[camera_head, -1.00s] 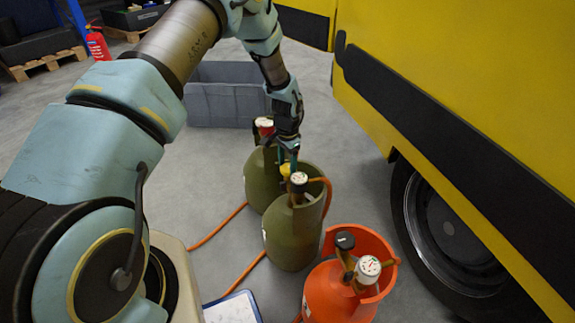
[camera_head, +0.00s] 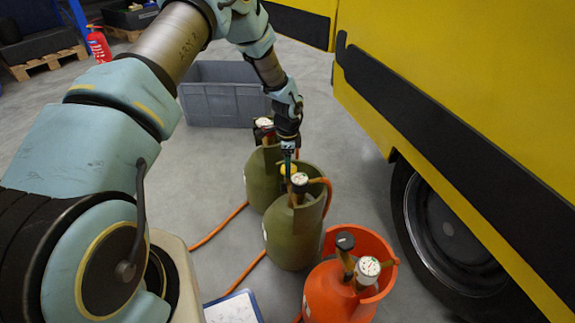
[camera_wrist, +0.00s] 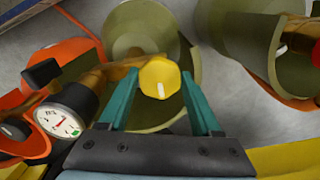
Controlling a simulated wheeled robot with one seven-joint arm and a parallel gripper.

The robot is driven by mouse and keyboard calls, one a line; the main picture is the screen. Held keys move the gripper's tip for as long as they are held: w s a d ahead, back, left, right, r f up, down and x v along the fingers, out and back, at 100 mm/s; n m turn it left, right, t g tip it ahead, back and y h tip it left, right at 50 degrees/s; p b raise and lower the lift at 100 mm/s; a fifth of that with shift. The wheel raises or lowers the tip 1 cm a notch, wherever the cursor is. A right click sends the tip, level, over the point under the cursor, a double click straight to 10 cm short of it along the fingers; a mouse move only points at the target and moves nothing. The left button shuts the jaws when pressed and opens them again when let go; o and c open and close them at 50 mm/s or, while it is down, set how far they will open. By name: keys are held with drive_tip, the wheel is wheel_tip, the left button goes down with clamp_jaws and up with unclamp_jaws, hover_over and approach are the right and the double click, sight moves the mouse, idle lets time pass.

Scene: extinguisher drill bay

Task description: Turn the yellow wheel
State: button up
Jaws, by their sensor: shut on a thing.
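The yellow wheel (camera_wrist: 158,78) is a small lobed knob with a white mark, on a brass valve atop the front olive-green cylinder (camera_head: 292,240). In the wrist view it sits between the two teal fingers of my gripper (camera_wrist: 159,84), which is shut on it. The white mark points nearly straight down in that view. In the head view the wheel (camera_head: 289,169) is partly hidden below my gripper (camera_head: 288,158), behind a round white gauge (camera_head: 299,179). My fingers point down there.
A second green cylinder (camera_head: 256,183) stands behind. A yellow vehicle (camera_head: 470,110) is close on the right. A grey crate (camera_head: 222,101) is behind. Orange hoses (camera_head: 220,226) cross the floor.

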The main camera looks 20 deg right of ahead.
idle(0.4)
drive_tip(key=o, duration=1.1)
drive_tip(key=shift+r, duration=0.15)
wheel_tip(320, 180, up, 10)
drive_tip(key=shift+r, duration=0.25)
